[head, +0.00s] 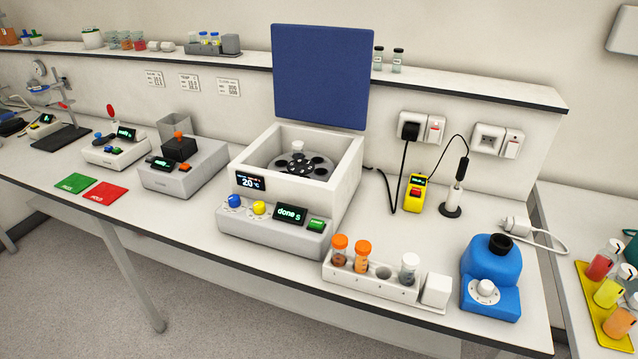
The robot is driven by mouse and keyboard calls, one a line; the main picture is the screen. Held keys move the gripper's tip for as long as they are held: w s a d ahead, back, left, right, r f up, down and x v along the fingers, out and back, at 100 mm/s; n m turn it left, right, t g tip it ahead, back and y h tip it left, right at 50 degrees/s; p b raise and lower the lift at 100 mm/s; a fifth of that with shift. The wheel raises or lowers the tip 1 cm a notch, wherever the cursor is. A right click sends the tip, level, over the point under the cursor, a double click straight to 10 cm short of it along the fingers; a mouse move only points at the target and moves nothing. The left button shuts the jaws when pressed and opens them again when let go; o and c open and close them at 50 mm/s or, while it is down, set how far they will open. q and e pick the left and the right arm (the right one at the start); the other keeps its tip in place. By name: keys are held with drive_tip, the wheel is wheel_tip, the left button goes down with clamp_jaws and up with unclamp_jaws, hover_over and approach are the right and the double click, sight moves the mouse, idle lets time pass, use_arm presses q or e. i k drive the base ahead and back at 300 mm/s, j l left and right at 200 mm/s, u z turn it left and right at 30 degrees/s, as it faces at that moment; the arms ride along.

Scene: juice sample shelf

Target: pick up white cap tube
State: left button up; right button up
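A tube with a pale white-grey cap (408,269) stands upright near the right end of a white rack (345,277) at the front of the bench. Two orange-capped tubes (339,250) stand at the rack's left end, and a hole between them and the pale-capped tube looks empty. Another white-capped piece (298,146) sticks up from the black rotor (291,164) inside the open centrifuge (243,215); I cannot tell if it is a tube. Neither of my grippers is in view.
The centrifuge's blue lid (322,76) stands raised. A blue device with a black top (491,280) sits right of the rack. A shelf (455,79) runs along the wall.

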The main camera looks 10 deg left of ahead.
sight(298, 146)
drive_tip(key=i+j+u, duration=0.2)
drive_tip(key=i, duration=0.2)
drive_tip(key=i+u, duration=0.2)
drive_tip(key=i, duration=0.25)
